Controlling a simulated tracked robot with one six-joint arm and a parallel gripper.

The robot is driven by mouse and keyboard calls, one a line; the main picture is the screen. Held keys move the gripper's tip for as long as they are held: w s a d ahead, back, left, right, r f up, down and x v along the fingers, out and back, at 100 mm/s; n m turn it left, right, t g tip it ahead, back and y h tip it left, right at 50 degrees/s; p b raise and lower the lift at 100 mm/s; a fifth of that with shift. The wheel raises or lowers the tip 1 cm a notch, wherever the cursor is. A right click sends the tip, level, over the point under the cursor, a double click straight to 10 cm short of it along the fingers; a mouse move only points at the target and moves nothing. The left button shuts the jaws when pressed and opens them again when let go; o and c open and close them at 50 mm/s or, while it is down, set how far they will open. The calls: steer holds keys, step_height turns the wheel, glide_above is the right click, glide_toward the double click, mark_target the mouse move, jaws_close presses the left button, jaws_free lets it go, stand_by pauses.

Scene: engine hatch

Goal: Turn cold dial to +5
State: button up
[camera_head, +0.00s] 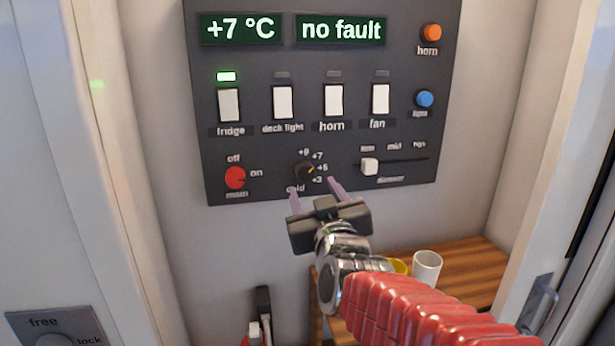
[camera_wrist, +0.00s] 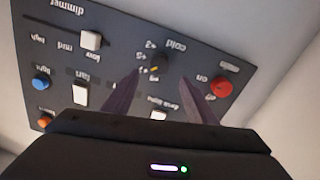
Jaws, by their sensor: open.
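The cold dial (camera_head: 303,169) is a small black knob low in the middle of the dark panel. Its yellow pointer is tilted up and right, near the +7 and +5 marks; I cannot tell exactly which it meets. The left display (camera_head: 241,29) reads +7 °C. My gripper (camera_head: 313,186) is open and empty just below and in front of the dial. In the wrist view the picture is upside down, and the dial (camera_wrist: 160,62) shows between the two spread fingers (camera_wrist: 158,78). I cannot see any contact with the knob.
A red main dial (camera_head: 235,177) sits left of the cold dial, and a white dimmer slider (camera_head: 370,167) sits right. Several white switches are above; the fridge lamp (camera_head: 226,76) is lit green. A wooden shelf (camera_head: 468,268) with a white mug (camera_head: 426,267) is below right.

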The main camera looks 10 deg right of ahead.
mark_target(307, 174)
steer(key=shift+w+d, duration=0.2)
steer(key=shift+w, duration=3.9)
steer(key=shift+c, duration=0.6)
steer(key=c, duration=0.9)
steer(key=shift+c, duration=0.2)
steer(key=shift+m, duration=0.3)
steer(key=m, duration=0.3)
steer(key=shift+m, duration=0.4)
steer(key=shift+d+m, duration=0.15)
steer(key=shift+m, duration=2.05)
